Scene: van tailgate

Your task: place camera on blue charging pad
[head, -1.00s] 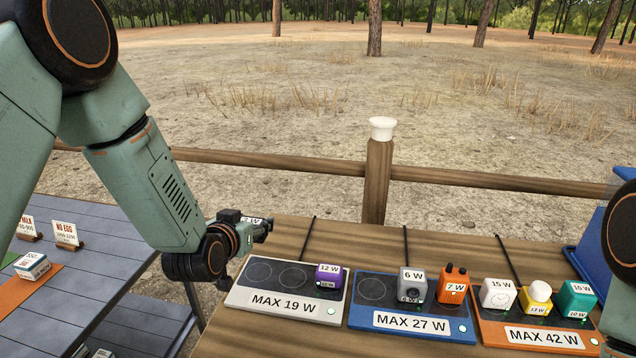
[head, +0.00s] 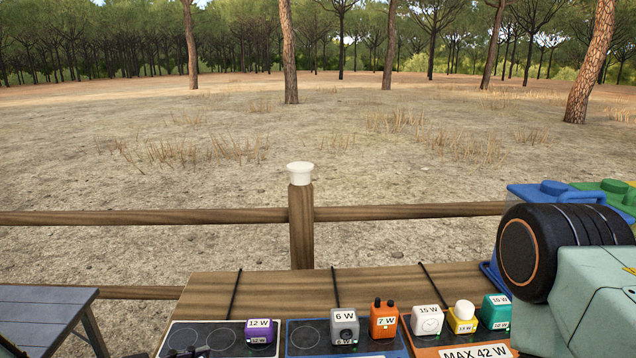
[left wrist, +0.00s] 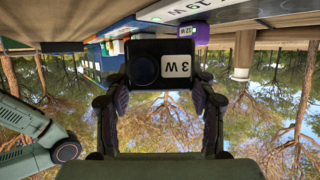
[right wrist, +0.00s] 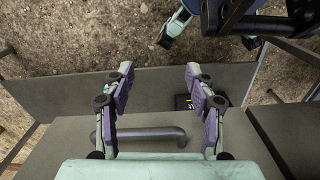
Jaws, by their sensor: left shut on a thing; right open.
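A black camera labelled 3 W (left wrist: 146,68) is held between the fingers of my left gripper (left wrist: 161,86) in the left wrist view. The blue charging pad (head: 292,347) is at the bottom centre of the head view, its front cut off. It bears a grey 6 W device (head: 344,326) and an orange 7 W device (head: 383,320); a marked round spot at its left is bare. A dark shape shows low over the left pad in the head view; I cannot tell whether it is my left gripper. My right gripper (right wrist: 158,80) is open and empty in the right wrist view.
Left of the blue pad is a pale-rimmed pad (head: 222,336) with a purple 12 W device (head: 259,331). Right is an orange MAX 42 W pad (head: 428,342) bearing white, yellow and teal devices. A fence post (head: 301,225) stands behind the wooden table (head: 215,287).

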